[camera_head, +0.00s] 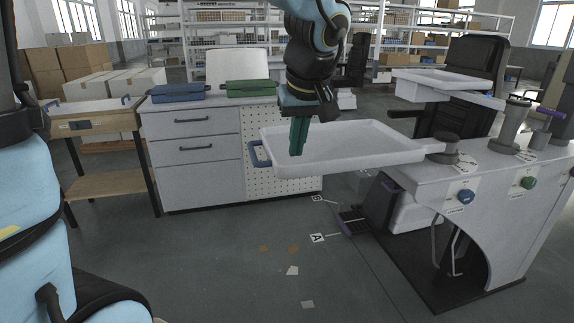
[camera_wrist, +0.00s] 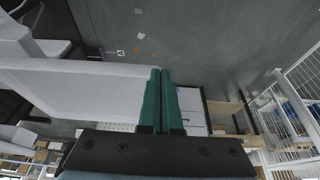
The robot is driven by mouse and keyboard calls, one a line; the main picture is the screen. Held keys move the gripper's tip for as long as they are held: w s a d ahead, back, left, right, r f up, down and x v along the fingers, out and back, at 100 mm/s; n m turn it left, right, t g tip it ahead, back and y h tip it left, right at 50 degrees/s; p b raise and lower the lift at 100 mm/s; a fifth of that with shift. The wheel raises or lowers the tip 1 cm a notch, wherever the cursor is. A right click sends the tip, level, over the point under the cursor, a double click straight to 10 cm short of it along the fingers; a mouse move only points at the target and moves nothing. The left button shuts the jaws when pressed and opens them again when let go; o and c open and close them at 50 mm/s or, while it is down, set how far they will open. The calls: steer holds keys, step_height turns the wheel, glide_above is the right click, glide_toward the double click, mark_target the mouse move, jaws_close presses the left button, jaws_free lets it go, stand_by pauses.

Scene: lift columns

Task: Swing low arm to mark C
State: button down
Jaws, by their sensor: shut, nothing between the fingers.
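The low arm is a white swinging tray (camera_head: 390,158) on a short grey column (camera_head: 444,147) at the bench's left end. Its blue handle (camera_head: 260,154) is at the tray's left end. My gripper (camera_head: 297,153) points down with green fingers shut and empty, in front of the tray's left part and right of the handle. I cannot tell whether the fingers touch the tray. In the wrist view, my gripper (camera_wrist: 161,72) lies beside the white tray (camera_wrist: 80,90). Floor mark A (camera_head: 317,238) is below; another floor mark (camera_head: 317,198) is unreadable. Mark C is not legible.
The white bench (camera_head: 490,200) carries further columns (camera_head: 516,118) and a higher tray (camera_head: 440,78) at right. A drawer cabinet (camera_head: 195,160) with blue (camera_head: 178,93) and green boxes (camera_head: 250,88) stands behind.

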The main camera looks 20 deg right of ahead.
mark_target(291, 166)
steer(key=w+f+p, duration=0.1)
steer(key=w+f, duration=0.1)
steer(key=f, duration=0.1)
steer(key=w+d+f, duration=0.1)
steer(key=w+f, duration=0.1)
steer(key=w+f+p, duration=0.1)
steer(key=w+f, duration=0.1)
steer(key=f, duration=0.1)
steer(key=shift+w+d+f+p, duration=0.1)
steer(key=shift+d+f+p, duration=0.2)
steer(key=shift+d, duration=0.05)
steer(key=shift+w+d+f, duration=0.1)
steer(key=shift+w, duration=0.4)
